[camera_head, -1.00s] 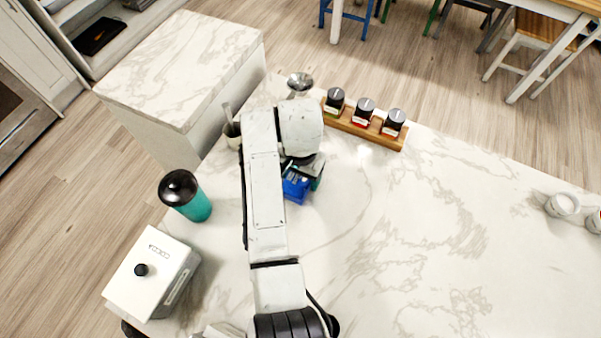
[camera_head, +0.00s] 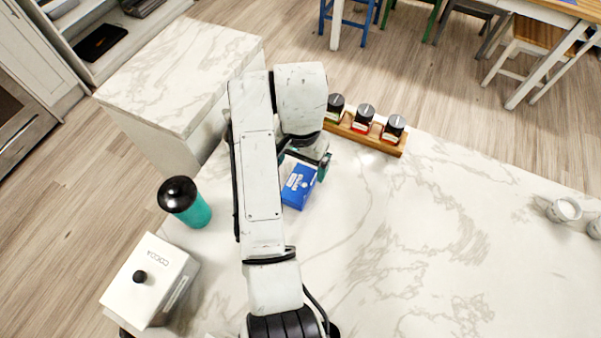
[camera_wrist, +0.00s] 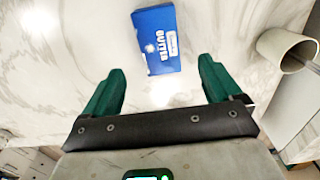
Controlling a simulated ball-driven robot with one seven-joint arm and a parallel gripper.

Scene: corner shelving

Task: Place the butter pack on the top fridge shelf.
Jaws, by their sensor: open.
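The blue butter pack (camera_head: 298,187) lies on the marble counter, just in front of my gripper (camera_head: 308,163). In the wrist view the butter pack (camera_wrist: 158,40) lies ahead of the fingertips, with its lettering facing up. My gripper (camera_wrist: 160,82) has two green fingers spread wide with nothing between them. The pack is apart from both fingers and sits in line with the gap. My arm covers part of the counter in the head view. The fridge shelf is not in view.
A teal tumbler with black lid (camera_head: 185,202) and a white cocoa box (camera_head: 150,280) stand left of my arm. Jars in a wooden rack (camera_head: 364,130) stand beyond the gripper. A cup (camera_wrist: 286,48) stands at right in the wrist view. The counter's right side is mostly clear.

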